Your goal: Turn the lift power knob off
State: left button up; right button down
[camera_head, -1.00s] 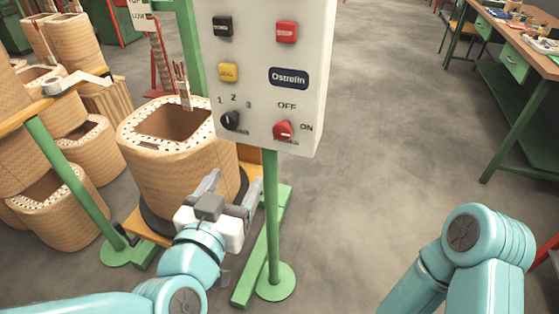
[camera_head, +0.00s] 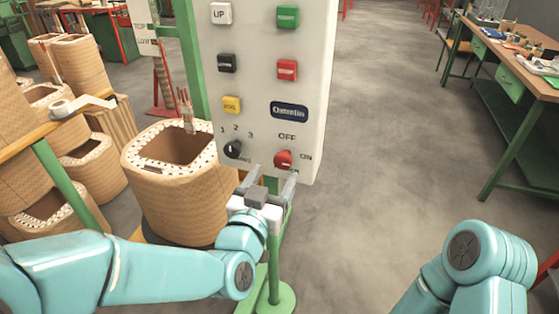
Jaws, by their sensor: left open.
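The red lift power knob (camera_head: 283,160) is at the lower right of the white control panel (camera_head: 310,120), with OFF printed above it and ON to its right. My left gripper (camera_head: 270,174) is open, just below the panel's lower part in the picture. Its right finger is close under the red knob; I cannot tell whether they touch. Its left finger is under the gap between the black selector knob (camera_head: 233,149) and the red knob. Nothing shows between the fingers. My right arm shows at the lower right, but its gripper is out of view.
The panel also has UP, green, red, black and yellow buttons (camera_head: 231,104). It stands on a green post (camera_head: 273,262). A large tan coil (camera_head: 180,200) stands close left. More coils stand at far left. Open floor (camera_head: 390,130) and a workbench (camera_head: 500,50) are at right.

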aim_at(280, 163)
pick_arm(q)
jog(key=shift+x, duration=2.25)
jog(key=c, duration=1)
jog(key=shift+f+n+b, duration=0.1)
jog(key=shift+n+b, duration=0.2)
jog(key=shift+b, duration=0.1)
jog(key=shift+c, duration=0.2)
jog(key=n+b, duration=0.5)
jog(key=b, duration=0.1)
jog(key=n+b, duration=0.5)
jog(key=b, duration=0.1)
jog(key=shift+a+f+n+b, duration=0.2)
jog(key=shift+n+b, duration=0.15)
jog(key=shift+n, duration=0.05)
jog(key=shift+n+b, duration=0.75)
jog(key=shift+n, duration=0.15)
jog(key=n+b, duration=0.3)
jog(key=n, duration=0.1)
jog(key=shift+r+n, duration=0.1)
jog(key=shift+n, duration=0.2)
